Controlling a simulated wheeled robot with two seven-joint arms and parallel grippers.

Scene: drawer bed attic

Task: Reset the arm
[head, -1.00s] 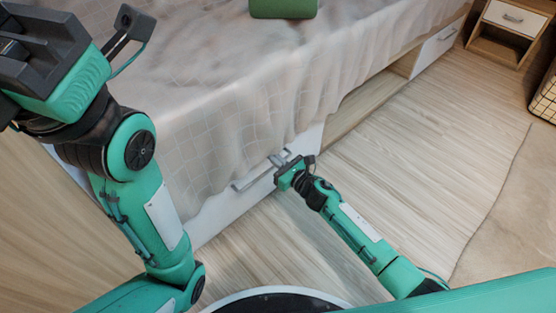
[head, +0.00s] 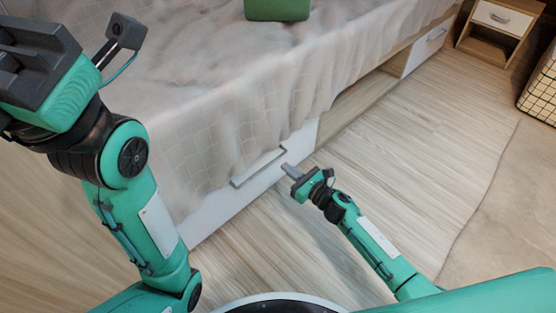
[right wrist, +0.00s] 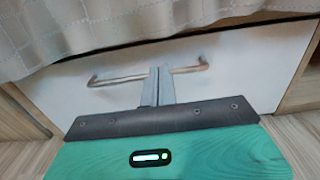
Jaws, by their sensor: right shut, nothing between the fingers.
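My right gripper (head: 288,169) is shut and empty, just in front of the white drawer front (head: 222,209) under the bed. In the right wrist view its closed fingers (right wrist: 158,85) point at the drawer and overlap the metal bar handle (right wrist: 120,79). In the head view the handle (head: 258,167) is clear, with the fingertips a little to its right and apart from it. My left arm (head: 150,215) rises at the left of the head view; its fingertips are not visible.
The bed (head: 200,100) has a draped cover hanging over the drawer's top edge. A green object (head: 277,9) lies on it. An open bay (head: 360,105) is right of the drawer. A nightstand (head: 497,30) and a checkered basket (head: 541,88) stand far right. The wooden floor (head: 420,150) is clear.

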